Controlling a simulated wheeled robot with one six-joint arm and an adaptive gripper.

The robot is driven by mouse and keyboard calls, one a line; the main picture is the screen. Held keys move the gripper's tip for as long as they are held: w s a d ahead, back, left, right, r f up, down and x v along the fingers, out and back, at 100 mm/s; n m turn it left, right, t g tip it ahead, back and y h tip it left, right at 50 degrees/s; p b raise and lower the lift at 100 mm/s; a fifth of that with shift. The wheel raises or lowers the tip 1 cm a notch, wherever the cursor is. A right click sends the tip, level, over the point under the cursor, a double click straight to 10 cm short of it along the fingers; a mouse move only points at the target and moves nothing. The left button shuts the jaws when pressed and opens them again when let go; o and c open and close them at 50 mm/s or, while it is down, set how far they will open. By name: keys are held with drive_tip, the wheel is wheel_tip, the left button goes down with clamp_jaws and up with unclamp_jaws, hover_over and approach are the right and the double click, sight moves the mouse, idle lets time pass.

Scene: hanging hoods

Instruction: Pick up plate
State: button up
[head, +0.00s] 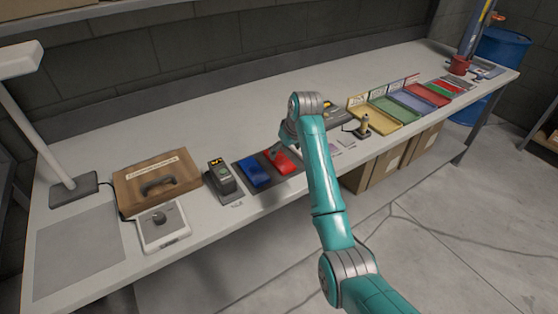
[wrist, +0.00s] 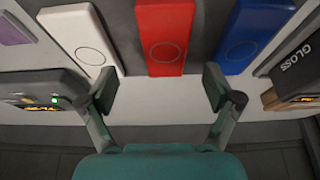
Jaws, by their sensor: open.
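Three flat plates lie side by side on a dark mat in the wrist view: a white plate (wrist: 78,38), a red plate (wrist: 165,35) and a blue plate (wrist: 243,33), each with a faint circle. In the head view I see the blue plate (head: 254,174) and the red plate (head: 284,162); my arm hides the white one. My gripper (wrist: 160,88) is open and empty, its fingers spread either side of the red plate's near end. In the head view my gripper (head: 271,152) is over the red plate. I cannot tell its exact height.
A gloss meter (head: 222,178) stands left of the mat; it also shows in the wrist view (wrist: 295,72). Another device (wrist: 35,90) is beside the white plate. A wooden case (head: 157,180) is further left. Coloured trays (head: 408,105) stand right. The bench's back is clear.

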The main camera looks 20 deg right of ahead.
sight(279, 159)
drive_tip(key=x, duration=0.5)
drive_tip(key=shift+s+a, duration=0.15)
drive_tip(key=shift+a, duration=0.1)
drive_tip(key=shift+r, duration=0.1)
drive_tip(key=c, duration=1.4)
drive_tip(key=shift+o, duration=0.2)
